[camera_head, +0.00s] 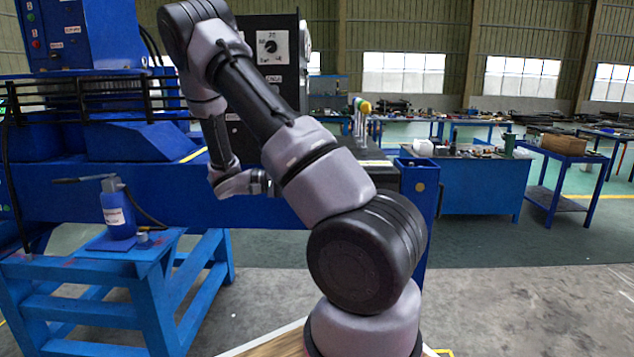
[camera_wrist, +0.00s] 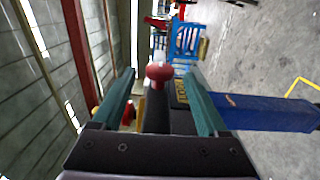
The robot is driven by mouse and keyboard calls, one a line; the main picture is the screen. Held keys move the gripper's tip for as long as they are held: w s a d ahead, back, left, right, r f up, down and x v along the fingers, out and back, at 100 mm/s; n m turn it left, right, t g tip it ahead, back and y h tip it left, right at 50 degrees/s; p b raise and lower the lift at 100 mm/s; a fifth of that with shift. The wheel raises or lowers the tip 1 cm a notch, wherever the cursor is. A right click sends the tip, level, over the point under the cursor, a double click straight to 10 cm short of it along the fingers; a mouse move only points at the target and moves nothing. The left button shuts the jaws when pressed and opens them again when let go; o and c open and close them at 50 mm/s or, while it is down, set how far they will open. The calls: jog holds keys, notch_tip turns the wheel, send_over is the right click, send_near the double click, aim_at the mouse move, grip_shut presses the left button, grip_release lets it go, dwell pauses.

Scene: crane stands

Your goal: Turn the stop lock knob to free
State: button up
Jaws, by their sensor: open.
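A red round knob (camera_wrist: 158,73) shows in the wrist view, on or in front of a black box with a yellow label (camera_wrist: 181,92). It may be the stop lock knob; its setting cannot be read. My gripper (camera_wrist: 159,76) is open, with one teal finger on each side of the knob in the picture. I see no clear contact, and the distance to the knob cannot be told. In the head view my arm reaches left and folds down in front of the blue machine; my fingers and the red knob are hidden there.
In the head view a black panel with a dial (camera_head: 271,46) stands behind my arm. Levers with coloured knobs (camera_head: 364,106) rise right of it. A blue hand pump (camera_head: 117,212) sits on a blue stand (camera_head: 75,272). Open floor (camera_head: 530,290) lies to the right.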

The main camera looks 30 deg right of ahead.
jog(key=v, duration=0.9)
jog(key=shift+w+a, duration=0.15)
jog(key=shift+a, duration=0.15)
jog(key=s+a+r+n+t+y, duration=0.1)
jog(key=s+a+r+t+y, duration=0.3)
jog(key=s+r+t+y, duration=0.4)
jog(key=s+a+r+n+t+y, duration=0.1)
jog(key=s+a+r+t+y, duration=0.4)
jog(key=s+r+t+y, duration=0.4)
jog(key=shift+a+r+n, duration=0.3)
jog(key=shift+a+r, duration=0.05)
jog(key=shift+r, duration=0.1)
jog(key=shift+s, duration=0.15)
dwell(1.2)
